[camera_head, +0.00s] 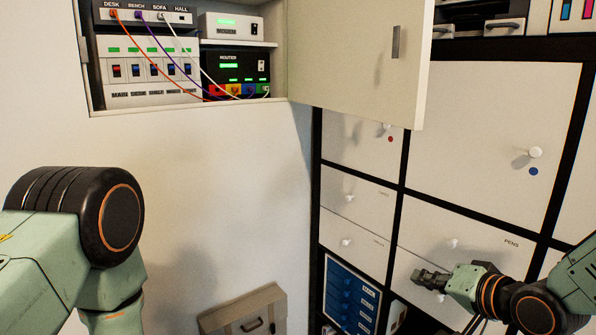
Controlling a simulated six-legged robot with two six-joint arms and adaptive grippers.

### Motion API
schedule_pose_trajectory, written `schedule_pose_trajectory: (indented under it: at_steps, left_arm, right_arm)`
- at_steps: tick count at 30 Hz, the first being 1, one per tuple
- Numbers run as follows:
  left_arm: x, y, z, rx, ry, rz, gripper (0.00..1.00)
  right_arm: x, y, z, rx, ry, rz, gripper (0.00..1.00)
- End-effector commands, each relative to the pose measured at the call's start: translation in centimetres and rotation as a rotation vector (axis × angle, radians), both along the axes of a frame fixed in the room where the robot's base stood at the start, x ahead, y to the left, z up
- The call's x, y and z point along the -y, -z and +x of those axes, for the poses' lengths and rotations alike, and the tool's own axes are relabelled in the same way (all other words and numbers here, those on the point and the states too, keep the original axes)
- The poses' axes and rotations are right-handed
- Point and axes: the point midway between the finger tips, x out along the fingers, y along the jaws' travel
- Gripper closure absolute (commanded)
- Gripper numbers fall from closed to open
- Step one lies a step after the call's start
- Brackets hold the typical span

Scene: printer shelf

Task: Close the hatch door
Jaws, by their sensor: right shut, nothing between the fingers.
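The hatch door (352,62) is a cream panel hinged at the right side of a wall cabinet (95,60). It stands open, swung out to the right, with a grey handle (396,42) near its free edge. My right gripper (418,276) is shut and empty, low at the right in front of the drawer fronts and well below the door. My left arm comes in from the left edge; its gripper is out of the frame.
Inside the cabinet are a router (238,68), a row of switches (150,70) and several coloured cables. A dark-framed shelf unit (400,185) with white-knobbed fronts fills the right side. A beige box (243,312) stands below. The wall under the cabinet is bare.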

Motion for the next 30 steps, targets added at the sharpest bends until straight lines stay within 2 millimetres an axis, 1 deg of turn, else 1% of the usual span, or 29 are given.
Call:
schedule_pose_trajectory:
  at_steps: [1,2,3,5,6,8,9,11,12,14,15,18,22,25,27,30]
  left_arm:
    - [0.5,-0.9,-1.5,-0.047,0.021,-0.026,0.19]
    - [0.9,-0.9,-2.3,-0.072,0.034,-0.043,0.19]
    - [1.4,-0.9,-3.3,-0.108,0.053,-0.066,0.19]
    - [2.2,-0.9,-5.1,-0.163,0.079,-0.104,0.19]
    - [2.7,-1.0,-6.4,-0.201,0.097,-0.131,0.19]
    - [3.7,-1.2,-8.5,-0.263,0.123,-0.174,0.19]
    - [4.4,-1.4,-10.0,-0.307,0.142,-0.205,0.19]
    - [5.5,-1.8,-12.5,-0.375,0.168,-0.256,0.19]
    - [6.2,-2.1,-14.2,-0.423,0.186,-0.29,0.19]
    - [7.3,-2.5,-16.7,-0.49,0.206,-0.341,0.19]
    - [8.0,-2.9,-18.2,-0.532,0.218,-0.374,0.19]
    - [9.5,-3.7,-21.7,-0.628,0.241,-0.448,0.19]
    - [10.9,-4.3,-25.0,-0.719,0.259,-0.516,0.19]
    - [11.5,-4.7,-26.4,-0.761,0.265,-0.549,0.19]
    - [11.7,-4.8,-27.0,-0.777,0.268,-0.561,0.19]
    - [11.9,-4.8,-27.4,-0.788,0.27,-0.57,0.19]
  right_arm:
    - [0.4,-4.4,1.0,0.04,0.005,0.043,1.0]
    - [0.5,-6.3,1.5,0.059,0.006,0.07,1.0]
    - [0.8,-8.7,2.0,0.083,0.004,0.104,1.0]
    - [1.1,-12.5,2.7,0.115,0.002,0.16,1.0]
    - [1.4,-15.0,3.2,0.135,-0.001,0.199,1.0]
    - [1.9,-18.8,3.7,0.161,-0.008,0.258,1.0]
    - [2.2,-21.3,3.9,0.175,-0.013,0.299,1.0]
    - [2.8,-25.1,4.1,0.192,-0.022,0.365,1.0]
    - [3.2,-27.5,4.2,0.197,-0.03,0.411,1.0]
    - [3.6,-30.5,4.3,0.193,-0.042,0.477,1.0]
    - [4.0,-32.2,4.3,0.187,-0.047,0.521,1.0]
    - [4.6,-35.2,4.1,0.148,-0.059,0.623,1.0]
    - [5.1,-37.1,3.9,0.079,-0.06,0.73,1.0]
    - [5.3,-37.6,3.8,0.034,-0.055,0.788,1.0]
    - [5.4,-37.8,3.8,0.012,-0.053,0.812,1.0]
    - [5.3,-37.8,3.9,-0.002,-0.05,0.826,1.0]
